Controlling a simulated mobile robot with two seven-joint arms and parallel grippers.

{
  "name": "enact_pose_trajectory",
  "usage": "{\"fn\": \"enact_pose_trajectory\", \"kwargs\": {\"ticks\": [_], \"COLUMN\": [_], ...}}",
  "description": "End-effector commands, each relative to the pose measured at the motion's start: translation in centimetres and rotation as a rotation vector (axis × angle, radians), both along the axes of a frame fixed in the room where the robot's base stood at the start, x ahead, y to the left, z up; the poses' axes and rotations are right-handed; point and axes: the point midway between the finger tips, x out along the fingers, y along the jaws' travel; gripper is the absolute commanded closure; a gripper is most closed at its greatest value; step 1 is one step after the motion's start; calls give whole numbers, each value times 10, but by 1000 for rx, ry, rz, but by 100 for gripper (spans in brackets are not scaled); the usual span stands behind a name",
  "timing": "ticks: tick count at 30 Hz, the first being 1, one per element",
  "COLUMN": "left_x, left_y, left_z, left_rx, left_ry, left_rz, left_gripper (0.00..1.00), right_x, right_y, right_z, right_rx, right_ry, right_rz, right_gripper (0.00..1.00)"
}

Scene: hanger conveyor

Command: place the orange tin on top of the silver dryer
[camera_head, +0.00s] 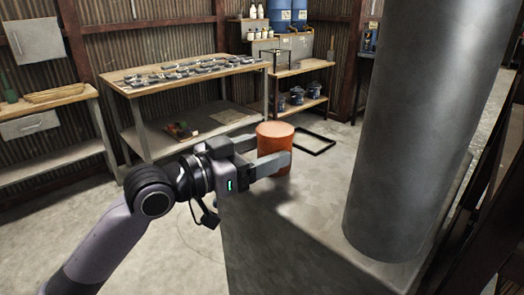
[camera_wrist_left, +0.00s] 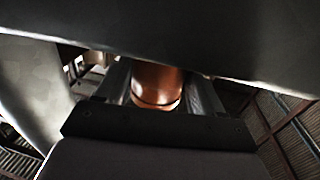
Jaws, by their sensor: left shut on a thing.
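The orange tin (camera_head: 274,138) is upright between the fingers of my left gripper (camera_head: 272,162) in the head view. The gripper is shut on it. The tin is at the far left end of the flat top of the silver dryer (camera_head: 300,215). I cannot tell whether its base touches that top. In the left wrist view the tin (camera_wrist_left: 156,86) shows between both fingers of my left gripper (camera_wrist_left: 160,85), with part of it hidden by a dark grey surface. My right gripper is not in view.
A thick grey cylinder (camera_head: 410,120) rises from the dryer's right part. The top left of it is clear. Behind stand a workbench (camera_head: 130,90) with several small metal parts and a shelf (camera_head: 305,68) with dark cans. A black frame (camera_head: 318,148) lies on the floor.

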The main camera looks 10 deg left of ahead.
Motion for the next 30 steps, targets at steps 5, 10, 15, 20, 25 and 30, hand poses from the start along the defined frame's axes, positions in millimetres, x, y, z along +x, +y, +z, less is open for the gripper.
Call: {"fn": "enact_pose_trajectory", "kwargs": {"ticks": [5, 10, 15, 20, 25, 30], "left_x": [0, 0, -1, -14, -37, -59], "left_y": [0, 0, 1, 15, 36, 55], "left_z": [-2, -2, 1, -1, -2, -2], "left_rx": [1, 0, 1, 3, 4, 5], "left_ry": [1, 1, 1, 1, 2, 2], "left_rz": [0, 0, 0, 3, 3, 3], "left_gripper": [7, 7, 7, 7, 7, 7], "right_x": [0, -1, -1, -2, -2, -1], "right_y": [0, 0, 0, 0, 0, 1], "right_z": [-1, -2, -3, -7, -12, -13], "right_rx": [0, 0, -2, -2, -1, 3], "right_ry": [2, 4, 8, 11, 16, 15], "right_rz": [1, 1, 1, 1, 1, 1], "right_gripper": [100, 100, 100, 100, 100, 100]}}
